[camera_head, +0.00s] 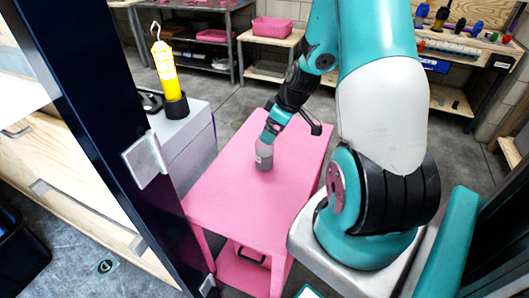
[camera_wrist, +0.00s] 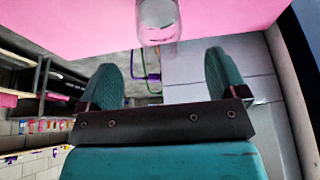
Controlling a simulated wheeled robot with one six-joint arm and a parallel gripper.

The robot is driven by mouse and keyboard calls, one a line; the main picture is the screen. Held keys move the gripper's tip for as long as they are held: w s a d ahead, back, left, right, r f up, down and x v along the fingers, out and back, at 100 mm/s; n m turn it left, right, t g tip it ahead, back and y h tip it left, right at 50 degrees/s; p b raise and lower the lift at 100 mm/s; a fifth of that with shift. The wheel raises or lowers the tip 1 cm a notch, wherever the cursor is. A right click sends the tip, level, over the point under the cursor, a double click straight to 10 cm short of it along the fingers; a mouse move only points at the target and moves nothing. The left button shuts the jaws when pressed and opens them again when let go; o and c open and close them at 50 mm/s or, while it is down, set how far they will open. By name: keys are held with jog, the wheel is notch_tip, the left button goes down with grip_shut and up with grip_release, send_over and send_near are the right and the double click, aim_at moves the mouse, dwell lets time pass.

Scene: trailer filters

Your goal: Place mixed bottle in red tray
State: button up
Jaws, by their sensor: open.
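A grey, partly clear bottle (camera_head: 264,157) stands upright on the pink cart top (camera_head: 225,190) in the head view. It also shows in the wrist view (camera_wrist: 158,22), at the top middle beyond the fingertips. My gripper (camera_head: 268,137) is at the bottle's upper end in the head view; whether it touches the bottle is hard to tell. In the wrist view my gripper (camera_wrist: 160,75) has its two teal fingers wide apart with nothing between them. A pinkish-red bin (camera_head: 272,27) sits on a wooden-topped bench at the back; whether it is the red tray is unclear.
A yellow lamp (camera_head: 164,65) stands in a dark holder on a grey cabinet (camera_head: 185,135) at left. A dark blue post (camera_head: 110,130) is near left. Another pink tray (camera_head: 212,36) is on the back shelf. A workbench (camera_head: 465,45) with tools is at back right. Grey floor lies between.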

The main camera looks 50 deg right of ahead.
aim_at(264, 151)
jog(key=x, duration=0.4)
jog(key=p+x, duration=0.1)
jog(key=x, duration=0.1)
jog(key=shift+w+a, duration=0.1)
jog(key=shift+w, duration=0.3)
jog(key=c, duration=1.5)
